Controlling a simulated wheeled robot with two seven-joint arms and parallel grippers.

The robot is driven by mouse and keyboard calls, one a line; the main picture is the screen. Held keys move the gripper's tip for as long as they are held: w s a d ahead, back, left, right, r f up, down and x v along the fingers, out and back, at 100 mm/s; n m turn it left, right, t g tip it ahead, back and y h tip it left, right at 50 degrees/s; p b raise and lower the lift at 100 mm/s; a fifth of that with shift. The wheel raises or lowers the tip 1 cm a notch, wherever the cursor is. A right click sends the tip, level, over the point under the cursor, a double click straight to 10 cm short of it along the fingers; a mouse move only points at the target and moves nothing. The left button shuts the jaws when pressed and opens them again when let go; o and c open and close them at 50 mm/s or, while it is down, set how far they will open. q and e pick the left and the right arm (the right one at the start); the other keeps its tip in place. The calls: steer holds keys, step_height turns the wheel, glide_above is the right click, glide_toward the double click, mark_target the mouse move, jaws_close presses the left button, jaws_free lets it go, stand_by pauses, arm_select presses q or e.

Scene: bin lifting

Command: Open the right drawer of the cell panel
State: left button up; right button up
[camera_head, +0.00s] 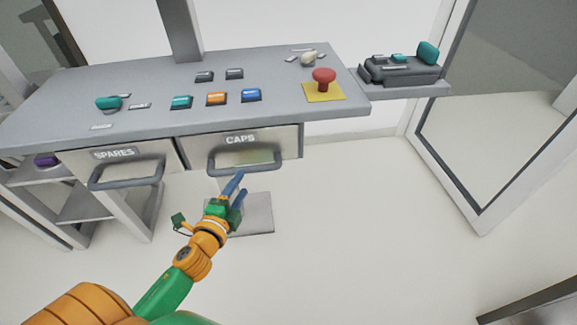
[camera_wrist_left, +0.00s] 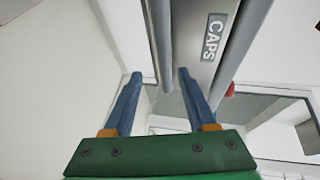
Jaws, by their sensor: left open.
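The right drawer (camera_head: 283,139) of the cell panel (camera_head: 150,72) is labelled CAPS and looks shut. Its grey bar handle (camera_head: 262,167) runs across the front. My left gripper (camera_head: 240,183) is open, just below and in front of this handle. In the left wrist view, the handle (camera_wrist_left: 158,40) lines up with the gap between the two blue fingers of my left gripper (camera_wrist_left: 160,78). I cannot tell whether the bar is between the fingertips or just beyond them. The CAPS label (camera_wrist_left: 213,38) shows beside it. My right gripper is not in view.
The left drawer, labelled SPARES (camera_head: 85,160), has a similar handle (camera_head: 125,180). A red mushroom button (camera_head: 324,75) and several coloured buttons sit on the panel top. A side shelf (camera_head: 410,91) holds a dark device. The floor (camera_head: 370,220) to the right is clear.

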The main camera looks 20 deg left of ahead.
mark_target(245, 170)
arm_select(q)
steer(key=x, duration=0.4)
steer(key=a+x, duration=0.1)
steer(key=x, duration=0.1)
steer(key=shift+w+a+r, duration=0.1)
steer(key=shift+w+r, duration=0.1)
steer(key=shift+r, duration=0.05)
steer(key=shift+w, duration=0.15)
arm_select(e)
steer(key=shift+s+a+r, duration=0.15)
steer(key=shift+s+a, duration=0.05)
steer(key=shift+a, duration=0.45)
arm_select(q)
steer(key=shift+c, duration=1.2)
jaws_close()
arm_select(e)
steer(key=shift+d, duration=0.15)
